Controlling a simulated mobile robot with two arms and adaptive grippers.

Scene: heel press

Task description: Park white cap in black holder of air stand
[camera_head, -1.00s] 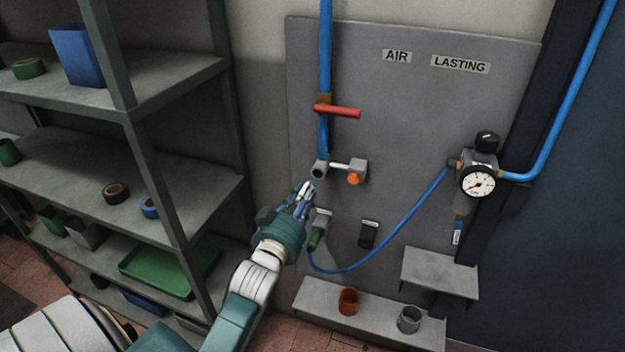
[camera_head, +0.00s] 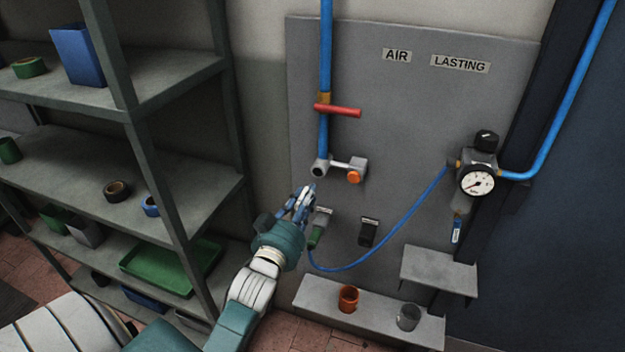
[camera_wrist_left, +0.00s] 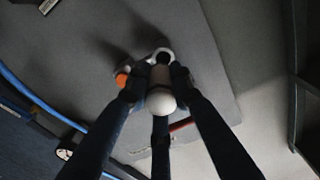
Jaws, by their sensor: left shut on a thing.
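My left gripper (camera_head: 303,194) is shut on the white cap (camera_wrist_left: 160,100), whose rounded white end shows between the fingers in the left wrist view (camera_wrist_left: 157,84). In the head view the fingers mostly hide the cap. The gripper is just below and left of the open grey pipe end (camera_head: 319,168), with a small gap. The black holder (camera_head: 368,233) is on the panel, right of and lower than the gripper, and looks empty. My right gripper is not in view.
A green holder (camera_head: 318,232) sits close below the gripper. A blue hose (camera_head: 385,252) loops under the black holder. An orange knob (camera_head: 354,177) and red lever (camera_head: 338,111) stick out above. A ledge (camera_head: 385,322) with two cups lies below; a shelf rack (camera_head: 160,160) stands left.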

